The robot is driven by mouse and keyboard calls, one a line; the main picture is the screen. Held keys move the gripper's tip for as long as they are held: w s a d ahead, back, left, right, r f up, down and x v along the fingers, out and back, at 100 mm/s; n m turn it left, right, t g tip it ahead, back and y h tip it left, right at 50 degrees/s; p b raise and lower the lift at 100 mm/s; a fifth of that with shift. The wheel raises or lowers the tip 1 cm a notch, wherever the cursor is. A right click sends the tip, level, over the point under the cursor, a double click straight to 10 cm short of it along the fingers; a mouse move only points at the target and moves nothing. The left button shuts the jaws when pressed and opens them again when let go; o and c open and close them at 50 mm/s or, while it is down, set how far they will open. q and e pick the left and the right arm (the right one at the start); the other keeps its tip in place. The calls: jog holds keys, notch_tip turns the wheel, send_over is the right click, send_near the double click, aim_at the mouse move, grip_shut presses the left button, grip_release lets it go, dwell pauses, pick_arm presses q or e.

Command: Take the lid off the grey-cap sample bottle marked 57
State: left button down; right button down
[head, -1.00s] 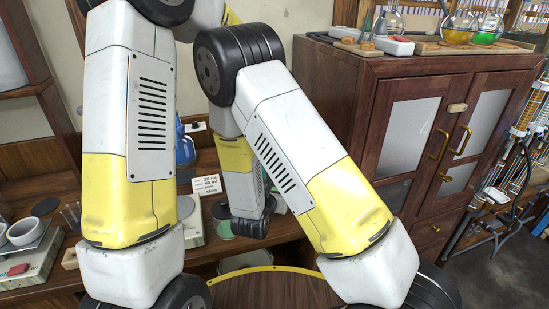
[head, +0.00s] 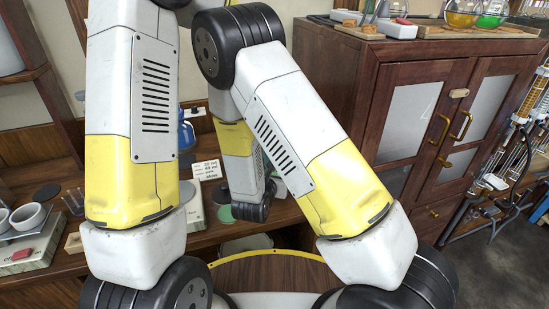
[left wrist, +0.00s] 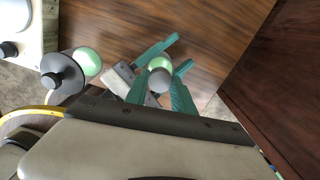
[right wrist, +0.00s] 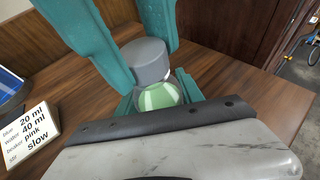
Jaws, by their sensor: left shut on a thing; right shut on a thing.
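The sample bottle shows in the right wrist view as a pale green body (right wrist: 160,97) under a grey cap (right wrist: 146,60). The cap sits at the top of the body, and I see no clear gap. My right gripper (right wrist: 156,98) is shut on the body. The teal fingers of my left gripper (right wrist: 128,35) reach down around the cap. In the left wrist view the bottle (left wrist: 160,64) is between the teal fingers of both grippers, and my left gripper (left wrist: 158,90) is shut on the cap. The number is not readable.
A white card (right wrist: 33,130) with printed text stands on the wooden bench (right wrist: 85,98). Another grey round piece with a pale green part (left wrist: 88,62) is at the left in the left wrist view. A wooden cabinet (head: 345,90) stands at the right.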

pick_arm(q)
jog(key=shift+n, duration=0.8)
jog(key=c, duration=1.1)
grip_release()
jog(key=shift+o, duration=0.2)
